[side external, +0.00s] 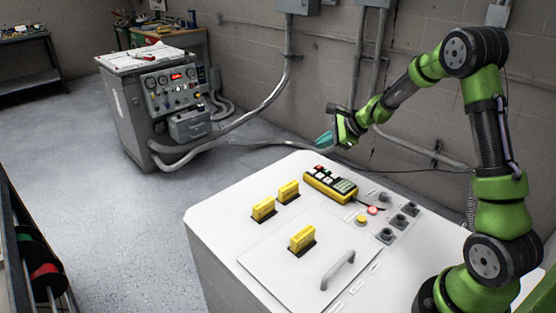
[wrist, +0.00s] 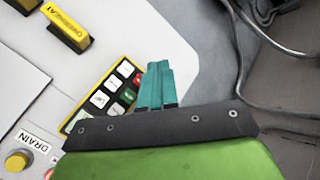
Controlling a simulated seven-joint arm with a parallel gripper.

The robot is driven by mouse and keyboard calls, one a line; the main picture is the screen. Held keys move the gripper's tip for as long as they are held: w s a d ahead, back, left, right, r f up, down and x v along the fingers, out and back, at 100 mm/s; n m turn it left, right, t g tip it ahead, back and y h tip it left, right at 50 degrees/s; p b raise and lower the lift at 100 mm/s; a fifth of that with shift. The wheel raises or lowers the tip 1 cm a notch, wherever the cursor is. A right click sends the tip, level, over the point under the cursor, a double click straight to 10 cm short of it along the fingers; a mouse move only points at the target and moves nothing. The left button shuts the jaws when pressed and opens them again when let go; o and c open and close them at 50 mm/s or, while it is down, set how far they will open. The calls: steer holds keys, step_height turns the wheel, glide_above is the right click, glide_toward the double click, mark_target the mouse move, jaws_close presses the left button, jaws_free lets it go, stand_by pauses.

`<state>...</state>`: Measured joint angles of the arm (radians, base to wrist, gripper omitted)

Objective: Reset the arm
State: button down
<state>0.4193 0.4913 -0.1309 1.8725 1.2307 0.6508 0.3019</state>
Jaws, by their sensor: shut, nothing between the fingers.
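My gripper (side external: 324,139) has teal fingers and hangs in the air above the back edge of the white cabinet (side external: 215,208), at the end of my green and black arm. In the wrist view the teal fingers (wrist: 156,84) lie together, shut, with nothing held. They show in front of a yellow keypad box (wrist: 104,98) with white, red and green keys. In the side view that yellow box (side external: 330,185) lies on the cabinet top, below and apart from my gripper.
The cabinet top carries several yellow handles (side external: 302,238), a grey bar handle (side external: 337,270), a yellow button (side external: 362,220) and dark knobs (side external: 387,235). A grey machine with gauges (side external: 165,95) stands at the back left, with hoses along the wall. The floor between is clear.

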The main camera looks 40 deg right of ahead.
steer(key=s+a+r+n+g, duration=0.1)
steer(key=s+a+r+n, duration=0.6)
steer(key=s+a+n, duration=0.3)
steer(key=s+a+r+n, duration=0.6)
steer(key=s+a+n, duration=0.4)
steer(key=s, duration=0.5)
steer(key=shift+s+a+r+n+g, duration=0.3)
steer(key=shift+s+a+r+g, duration=0.05)
steer(key=shift+s+a+g, duration=0.05)
